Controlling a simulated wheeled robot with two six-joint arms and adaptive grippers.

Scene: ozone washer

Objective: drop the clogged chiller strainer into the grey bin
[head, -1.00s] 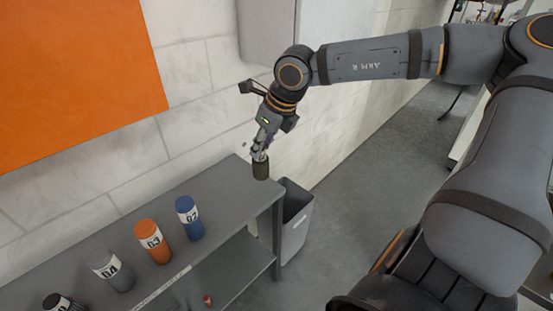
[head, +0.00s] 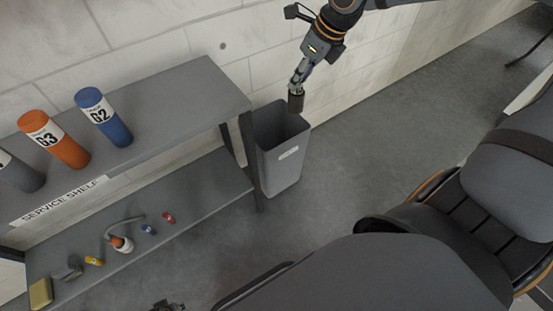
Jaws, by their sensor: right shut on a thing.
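The strainer, a small dark olive cylinder (head: 296,103), hangs upright from my right gripper (head: 297,88), whose fingers are shut on its top end. The grey bin (head: 284,168) stands on the floor beside the shelf's right end, with its open top facing up. In the picture the strainer overlaps the right back part of the bin's opening; its exact height above the rim is hard to tell. A small dark part at the bottom edge (head: 168,305) looks like a piece of my left gripper; its jaws do not show.
The service shelf (head: 190,92) bears orange, blue and grey bottles on top. Its lower board (head: 205,190) holds several small items, including a hose-like piece (head: 122,240). The white block wall (head: 375,50) is close behind the bin. Floor to the bin's right is clear.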

